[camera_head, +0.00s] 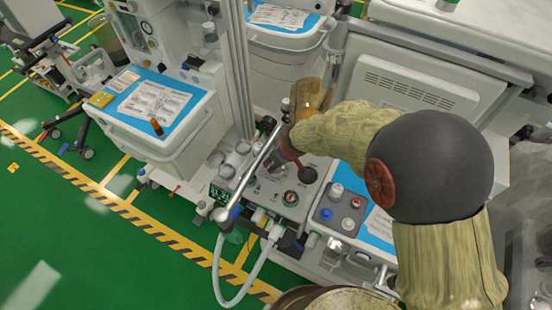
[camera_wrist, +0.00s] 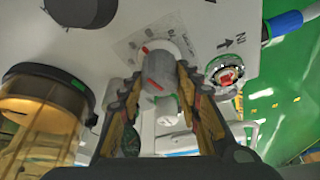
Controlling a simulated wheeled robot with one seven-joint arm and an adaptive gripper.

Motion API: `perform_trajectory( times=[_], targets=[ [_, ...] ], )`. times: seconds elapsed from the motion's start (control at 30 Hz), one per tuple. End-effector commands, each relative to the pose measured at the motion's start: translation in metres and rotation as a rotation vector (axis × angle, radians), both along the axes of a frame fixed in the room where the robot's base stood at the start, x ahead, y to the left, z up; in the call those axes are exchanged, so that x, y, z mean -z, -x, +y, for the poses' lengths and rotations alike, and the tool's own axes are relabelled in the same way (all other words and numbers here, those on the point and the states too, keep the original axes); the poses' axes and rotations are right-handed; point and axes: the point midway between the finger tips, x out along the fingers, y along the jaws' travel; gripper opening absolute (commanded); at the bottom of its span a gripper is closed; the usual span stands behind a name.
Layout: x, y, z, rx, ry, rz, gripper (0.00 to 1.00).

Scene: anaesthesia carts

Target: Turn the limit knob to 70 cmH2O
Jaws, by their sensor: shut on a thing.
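The limit knob (camera_wrist: 158,75) is a grey-white knob with red marks, on a pale panel with small print around it that I cannot read. In the wrist view it sits between the two toothed fingers of my gripper (camera_wrist: 155,86), which is shut on it. In the head view my gripper (camera_head: 287,147) reaches down over the machine's control panel (camera_head: 268,212), and the arm and gripper hide the knob there. I cannot tell the exact value at which the knob stands.
A clear amber-tinted canister (camera_wrist: 40,115) with a dark lid is left of my fingers. A metal port with a red centre (camera_wrist: 226,72) is close on the right.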

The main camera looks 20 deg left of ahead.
Motion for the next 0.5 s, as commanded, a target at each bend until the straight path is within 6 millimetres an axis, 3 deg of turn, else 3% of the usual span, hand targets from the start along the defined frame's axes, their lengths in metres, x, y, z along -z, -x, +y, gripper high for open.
perform_trajectory(
  times=[0.4,0.43,0.5],
  targets=[
    [0.0004,0.0,0.0001,0.035,-0.002,-0.001,0.09],
    [0.0004,0.0,0.0001,0.035,-0.001,0.0,0.34],
    [0.0004,0.0,0.0001,0.035,-0.001,0.0,0.38]
  ],
)
